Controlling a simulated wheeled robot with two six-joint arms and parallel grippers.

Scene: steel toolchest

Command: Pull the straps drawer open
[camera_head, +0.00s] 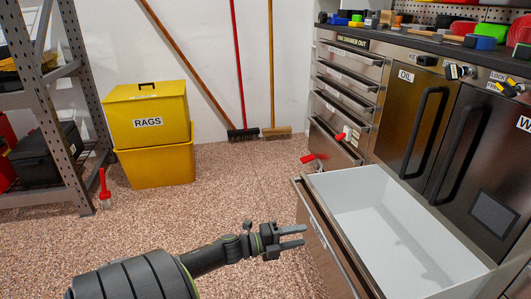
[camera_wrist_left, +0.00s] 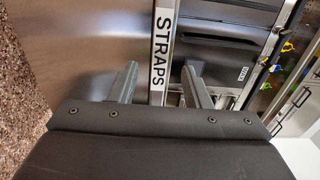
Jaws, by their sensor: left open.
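The straps drawer is the low drawer (camera_head: 400,225) at the chest's bottom. It stands pulled out, with a pale, empty inside. Its steel front with a long handle bar (camera_head: 325,235) faces left. In the left wrist view the bar with the STRAPS label (camera_wrist_left: 162,50) runs between my fingers. My left gripper (camera_head: 303,236) is open and level, its fingertips pointing at the drawer front; in the left wrist view (camera_wrist_left: 160,85) one finger is on each side of the bar. I cannot tell whether they touch it. My right gripper is not in view.
Shut drawers (camera_head: 345,75) and an OIL cupboard door (camera_head: 405,110) are above and behind. A red-handled item (camera_head: 310,158) juts out near the drawer's far corner. Yellow RAGS bins (camera_head: 150,150) and a shelf rack (camera_head: 50,100) stand left.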

